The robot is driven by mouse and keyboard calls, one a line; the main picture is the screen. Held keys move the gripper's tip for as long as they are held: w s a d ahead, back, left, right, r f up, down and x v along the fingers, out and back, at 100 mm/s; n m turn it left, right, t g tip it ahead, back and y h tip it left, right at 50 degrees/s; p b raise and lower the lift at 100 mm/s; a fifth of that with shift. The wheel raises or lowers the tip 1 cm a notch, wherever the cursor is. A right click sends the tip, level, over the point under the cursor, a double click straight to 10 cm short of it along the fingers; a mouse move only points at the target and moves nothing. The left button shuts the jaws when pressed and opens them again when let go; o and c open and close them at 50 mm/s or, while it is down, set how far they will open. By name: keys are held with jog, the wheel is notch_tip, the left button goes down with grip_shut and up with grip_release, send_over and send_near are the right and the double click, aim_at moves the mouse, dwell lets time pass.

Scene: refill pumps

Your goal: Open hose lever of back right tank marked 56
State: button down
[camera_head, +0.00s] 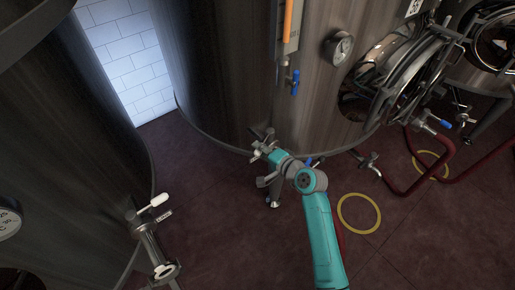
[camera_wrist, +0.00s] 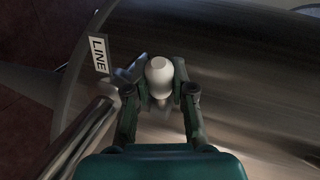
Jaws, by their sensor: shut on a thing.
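My gripper (camera_head: 264,150) is at the lower wall of the large brown-grey tank (camera_head: 245,85) in the head view. In the wrist view my gripper (camera_wrist: 160,91) is shut on a white rounded lever knob (camera_wrist: 159,70), which sits between the two fingers. A blue handle (camera_wrist: 128,72) lies just left of the knob, close to the left finger. A tag reading LINE (camera_wrist: 98,54) is on the left. In the head view the lever is small and mostly hidden by my gripper. The tank's number cannot be read; only part of a tag (camera_head: 413,7) shows at the top.
The middle tank bears a gauge (camera_head: 339,47), a blue-handled tap (camera_head: 294,82) and a round hatch (camera_head: 385,80). Red hoses (camera_head: 420,180) and a yellow ring (camera_head: 359,213) lie on the floor at the right.

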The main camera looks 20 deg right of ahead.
jog(key=shift+s+d+n+y, duration=0.3)
jog(key=shift+n+y, duration=0.1)
jog(key=shift+y, duration=0.1)
jog(key=c, duration=1)
grip_release()
jog(key=shift+o, duration=0.2)
jog(key=shift+w, duration=0.1)
